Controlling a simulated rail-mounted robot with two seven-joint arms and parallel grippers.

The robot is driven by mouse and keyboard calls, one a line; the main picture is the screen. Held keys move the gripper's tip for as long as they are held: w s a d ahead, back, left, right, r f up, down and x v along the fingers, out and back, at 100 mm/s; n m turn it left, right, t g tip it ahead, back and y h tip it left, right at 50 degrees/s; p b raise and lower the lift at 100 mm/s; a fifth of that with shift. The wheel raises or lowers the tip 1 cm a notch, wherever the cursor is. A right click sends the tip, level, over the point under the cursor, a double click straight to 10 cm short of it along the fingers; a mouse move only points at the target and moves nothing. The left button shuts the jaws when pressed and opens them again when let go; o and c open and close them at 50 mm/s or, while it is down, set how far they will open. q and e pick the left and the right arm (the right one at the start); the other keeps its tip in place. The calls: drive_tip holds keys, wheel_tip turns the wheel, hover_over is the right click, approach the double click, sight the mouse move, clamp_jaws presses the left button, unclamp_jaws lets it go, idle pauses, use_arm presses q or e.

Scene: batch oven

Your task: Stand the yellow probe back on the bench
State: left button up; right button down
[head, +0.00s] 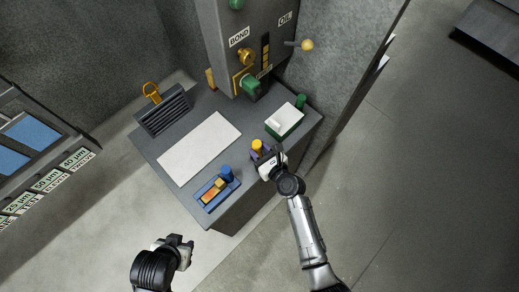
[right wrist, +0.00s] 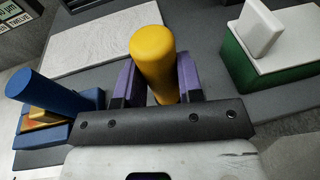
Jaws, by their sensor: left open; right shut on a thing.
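The yellow probe (head: 257,146) is a short upright cylinder near the front right part of the grey bench (head: 160,146). In the right wrist view the yellow probe (right wrist: 153,60) stands between the purple-padded fingers of my right gripper (right wrist: 158,82). My right gripper (head: 262,152) is shut on it. The probe's lower end is hidden by the gripper, so I cannot tell whether it touches the bench. My left gripper (head: 182,246) is open and empty, low in the head view, apart from the bench.
A blue tray (head: 208,201) with a blue cylinder (head: 227,173) sits left of the probe. A green box with a white top (head: 284,120) is to its right. A white sheet (head: 199,148) lies mid-bench. A grey machine (head: 235,45) rises behind.

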drive_tip(key=shift+f, duration=0.25)
drive_tip(key=shift+f+b, duration=0.35)
drive_tip(key=shift+b, duration=0.1)
drive_tip(key=c, duration=0.9)
unclamp_jaws()
drive_tip(key=shift+o, duration=1.1)
drive_tip(key=shift+s+d, duration=0.2)
drive_tip(key=p+v, duration=0.2)
drive_tip(key=v, duration=1.1)
